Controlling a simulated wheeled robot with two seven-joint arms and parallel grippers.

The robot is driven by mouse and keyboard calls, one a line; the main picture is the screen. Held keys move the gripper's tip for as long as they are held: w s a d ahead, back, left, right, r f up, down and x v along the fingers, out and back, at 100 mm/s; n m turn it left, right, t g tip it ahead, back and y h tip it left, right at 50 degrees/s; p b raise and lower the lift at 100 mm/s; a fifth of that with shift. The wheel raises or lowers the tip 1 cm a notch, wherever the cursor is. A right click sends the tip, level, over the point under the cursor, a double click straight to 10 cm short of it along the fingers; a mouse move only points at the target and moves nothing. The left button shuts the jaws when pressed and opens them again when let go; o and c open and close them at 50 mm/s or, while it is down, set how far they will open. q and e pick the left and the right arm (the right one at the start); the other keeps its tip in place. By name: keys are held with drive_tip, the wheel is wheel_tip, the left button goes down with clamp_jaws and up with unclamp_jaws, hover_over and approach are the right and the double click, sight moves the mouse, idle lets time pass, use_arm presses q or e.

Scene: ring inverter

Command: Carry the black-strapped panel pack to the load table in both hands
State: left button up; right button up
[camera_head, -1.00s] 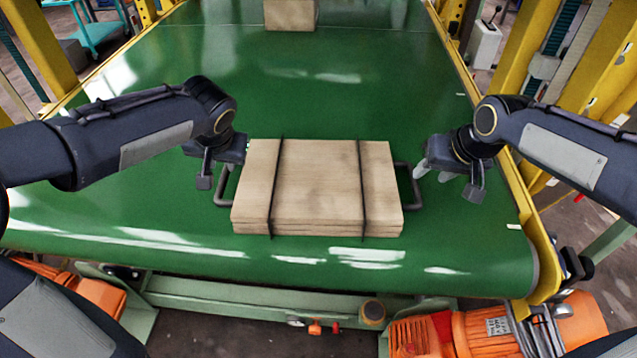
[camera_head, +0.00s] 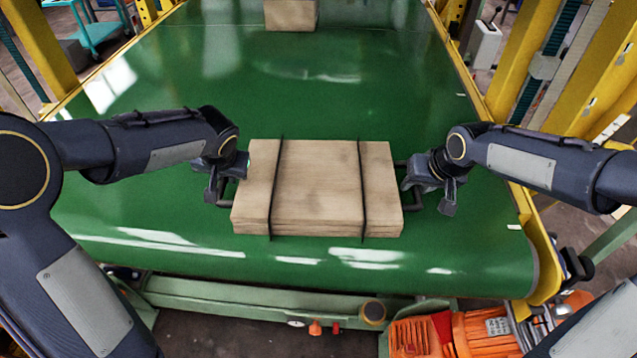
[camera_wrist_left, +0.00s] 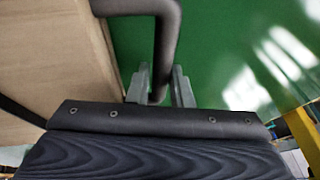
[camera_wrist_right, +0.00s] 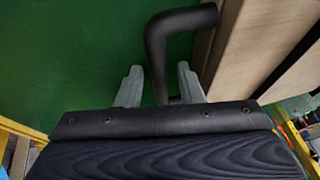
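The panel pack (camera_head: 318,185), a stack of light wooden panels with two black straps, lies flat on the green conveyor belt. It has a dark bar handle on each side. My left gripper (camera_head: 222,190) is at the left handle; in the left wrist view the handle (camera_wrist_left: 166,45) runs between its two grey fingers (camera_wrist_left: 160,88), which stand apart with a gap. My right gripper (camera_head: 425,190) is at the right handle; in the right wrist view the handle (camera_wrist_right: 157,50) passes between its fingers (camera_wrist_right: 160,88), which are wide apart. The load table is not identifiable in view.
The green belt (camera_head: 330,100) is clear around the pack. Another wooden pack (camera_head: 290,14) lies at its far end. Yellow frame posts (camera_head: 520,60) stand along both sides.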

use_arm(q)
clamp_jaws()
use_arm(e)
drive_tip(key=c, duration=0.5)
clamp_jaws()
idle(0.4)
